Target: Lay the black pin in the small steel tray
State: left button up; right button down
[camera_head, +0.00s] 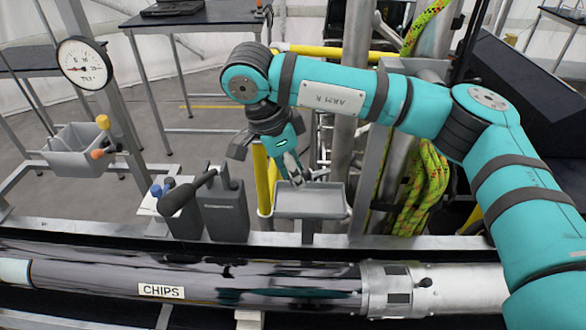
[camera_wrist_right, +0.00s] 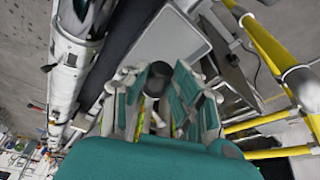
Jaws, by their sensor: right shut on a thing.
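The small steel tray (camera_head: 325,203) stands on a post behind the long tube, near the middle of the head view. It also shows in the right wrist view as a flat grey plate with a raised rim (camera_wrist_right: 172,42). My right gripper (camera_head: 294,178) points down over the tray's left back part. In the right wrist view its fingers (camera_wrist_right: 157,100) are shut on the black pin (camera_wrist_right: 158,76), whose dark round end shows between them. The pin cannot be made out in the head view. The height of the gripper above the tray is hard to tell. My left gripper is not in view.
A dark box with a handle (camera_head: 225,212) stands just left of the tray. The long tube labelled CHIPS (camera_head: 250,280) runs across the front. Yellow pipes (camera_head: 262,180) and a green-yellow rope (camera_head: 424,190) are close by. A grey bin (camera_head: 75,155) is at left.

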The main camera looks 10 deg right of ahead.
aim_at(298, 206)
notch_tip(298, 206, down, 3)
jog(key=shift+f+b, duration=0.1)
jog(key=shift+b, duration=1)
notch_tip(298, 206, down, 2)
jog(key=shift+f+b, duration=0.15)
jog(key=shift+b, duration=0.8)
jog(key=shift+f, duration=0.2)
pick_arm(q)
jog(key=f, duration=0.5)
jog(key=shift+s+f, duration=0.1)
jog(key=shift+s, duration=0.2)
pick_arm(e)
jog(key=shift+f, duration=0.1)
pick_arm(q)
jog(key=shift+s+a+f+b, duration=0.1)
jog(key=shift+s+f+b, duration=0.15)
jog(key=shift+b, duration=0.2)
pick_arm(e)
jog(key=shift+f, duration=0.2)
jog(key=c, duration=1)
grip_release()
jog(key=shift+w+f, duration=0.1)
